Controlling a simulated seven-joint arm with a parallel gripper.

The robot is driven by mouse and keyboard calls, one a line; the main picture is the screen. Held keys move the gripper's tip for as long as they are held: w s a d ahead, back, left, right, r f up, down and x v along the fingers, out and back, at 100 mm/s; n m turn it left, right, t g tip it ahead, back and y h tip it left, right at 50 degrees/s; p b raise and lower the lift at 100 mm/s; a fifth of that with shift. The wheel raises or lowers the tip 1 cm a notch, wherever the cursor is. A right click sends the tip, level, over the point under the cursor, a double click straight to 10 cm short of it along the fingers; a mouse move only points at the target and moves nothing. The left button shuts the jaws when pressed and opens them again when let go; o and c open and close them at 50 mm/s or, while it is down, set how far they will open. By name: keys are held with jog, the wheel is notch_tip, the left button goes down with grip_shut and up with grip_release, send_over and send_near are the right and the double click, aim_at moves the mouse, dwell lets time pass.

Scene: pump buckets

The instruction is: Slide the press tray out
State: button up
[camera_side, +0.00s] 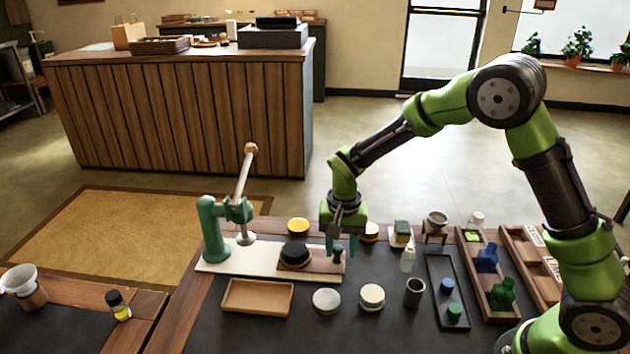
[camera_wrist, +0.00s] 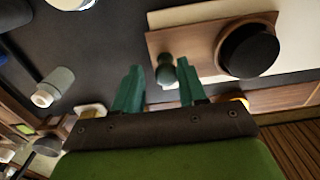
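The press tray (camera_side: 322,262) is a brown wooden slab on the pale base board (camera_side: 215,266) of the green lever press (camera_side: 213,235). A black round block (camera_side: 295,252) sits on it, left of a dark knob handle (camera_side: 337,257). In the wrist view, the tray (camera_wrist: 196,45), black block (camera_wrist: 248,50) and knob (camera_wrist: 166,70) show clearly. My gripper (camera_side: 341,248) is open over the tray's right end, fingers pointing down. In the wrist view, the knob appears between my gripper's (camera_wrist: 157,72) fingertips, nearer the right one. I cannot tell whether either finger touches it.
An empty wooden tray (camera_side: 257,310) lies in front of the press. Round tins (camera_side: 326,300), a dark cup (camera_side: 414,292), a white bottle (camera_side: 407,260) and a black tray (camera_side: 437,305) stand right. Yellow-topped containers (camera_side: 298,226) stand behind. Dark mat right of the knob is clear for a short way.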

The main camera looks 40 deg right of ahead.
jog(key=shift+w, duration=0.1)
dwell(0.7)
jog(key=shift+a, duration=0.1)
jog(key=shift+w+r, duration=0.1)
jog(key=shift+r, duration=3.4)
jog(key=s+d+r+n+t+y, duration=0.1)
jog(key=s+r+n+t, duration=0.1)
jog(key=s+r, duration=0.5)
jog(key=s+d+r+n+t+y, duration=0.1)
jog(key=s+r+n+t, duration=0.2)
jog(key=s, duration=0.9)
notch_tip(320, 180, up, 4)
jog(key=shift+s+d+r+t, duration=0.2)
jog(key=shift+d+t, duration=0.2)
jog(key=shift+t, duration=0.7)
